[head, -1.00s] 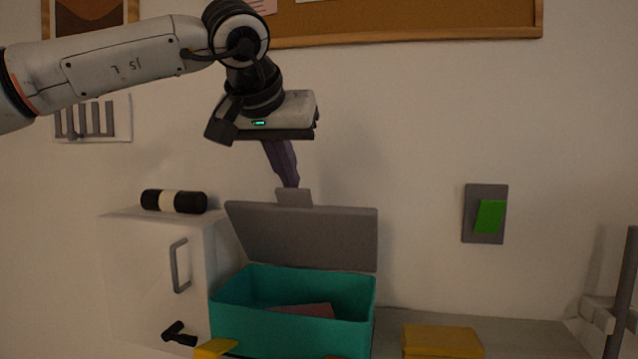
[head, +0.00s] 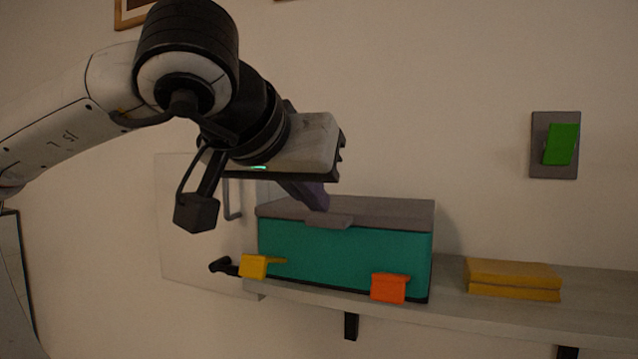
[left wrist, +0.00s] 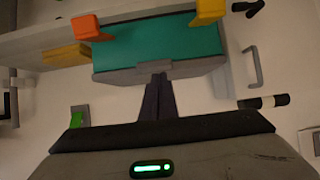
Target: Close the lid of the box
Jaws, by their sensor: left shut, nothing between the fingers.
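The teal box (head: 345,256) sits on a shelf, and its grey lid (head: 390,212) lies flat across the top, down on the box as far as I can see. A grey tab (head: 329,221) sticks out at the lid's front edge. My left gripper (head: 318,203) is shut and empty, its fingertips at the lid's top just behind the tab, touching or very close. In the left wrist view the box (left wrist: 160,45) appears upside down, with the shut fingers (left wrist: 158,82) against the grey lid (left wrist: 185,70). My right gripper is not in view.
A yellow clip (head: 254,267) and an orange clip (head: 389,288) are at the box's front. A yellow block (head: 513,279) lies on the shelf (head: 450,306) to the right. A white cabinet (head: 190,225) stands left. A green switch (head: 561,144) is on the wall.

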